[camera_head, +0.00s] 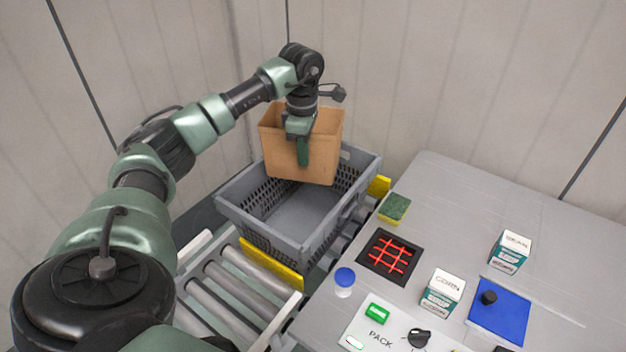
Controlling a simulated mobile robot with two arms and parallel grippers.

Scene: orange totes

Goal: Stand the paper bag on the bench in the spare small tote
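The brown paper bag (325,150) is upright, with its open mouth up, at the far end of the grey tote (268,240). My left gripper (302,150) comes down over the bag's near wall, with one finger showing on the outside; the other is hidden. It appears shut on that wall. The bag's lower edge overlaps the tote's far part and seems above its floor, though I cannot tell the exact gap. The tote has slotted walls, and its visible floor is empty. My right gripper is not in view.
The tote sits on a roller conveyor (222,295) with yellow pieces beside it. The grey bench (455,190) at right holds a sponge (394,208), a black pad with a red grid (390,257), two cartons (443,292), a blue mat (500,312) and a blue-capped jar (344,281).

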